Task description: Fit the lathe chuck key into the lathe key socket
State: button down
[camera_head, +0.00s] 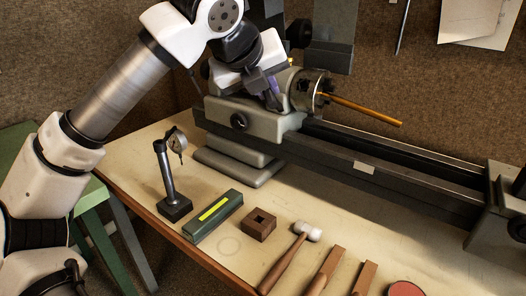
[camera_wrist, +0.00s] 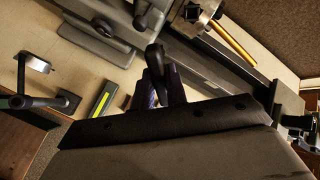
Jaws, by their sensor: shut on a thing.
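My gripper (camera_head: 271,98) is in front of the lathe headstock, just left of the lathe chuck (camera_head: 308,90). In the wrist view my gripper (camera_wrist: 163,86) is shut on a dark bar, the lathe chuck key (camera_wrist: 154,56), which stands out beyond the fingertips. In the head view the key is mostly hidden by my gripper. The chuck also shows in the wrist view (camera_wrist: 196,14), up and right of the key and apart from it in the picture. I cannot make out the key socket clearly in either view.
A brass rod (camera_head: 362,109) sticks out of the chuck to the right, above the lathe bed (camera_head: 400,180). On the bench stand a dial gauge stand (camera_head: 172,190), a green box (camera_head: 214,215), a brown block with a square hole (camera_head: 259,225) and a mallet (camera_head: 285,262).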

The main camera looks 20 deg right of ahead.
notch_tip(320, 180, up, 6)
jog(key=s+a+m+h+b, duration=0.1)
jog(key=m+h, duration=0.1)
jog(key=h, duration=0.1)
jog(key=shift+s+a, duration=0.2)
jog(key=shift+b, duration=0.35)
jog(key=shift+b+x, duration=0.6)
jog(key=shift+x, duration=2.15)
jog(key=shift+w+d+b, duration=0.1)
jog(key=shift+w+b, duration=0.05)
jog(key=shift+b, duration=0.15)
jog(key=shift+b+x, duration=0.35)
jog(key=shift+x, duration=1.1)
jog(key=c, duration=2.1)
grip_release()
jog(key=shift+r, duration=0.1)
grip_shut()
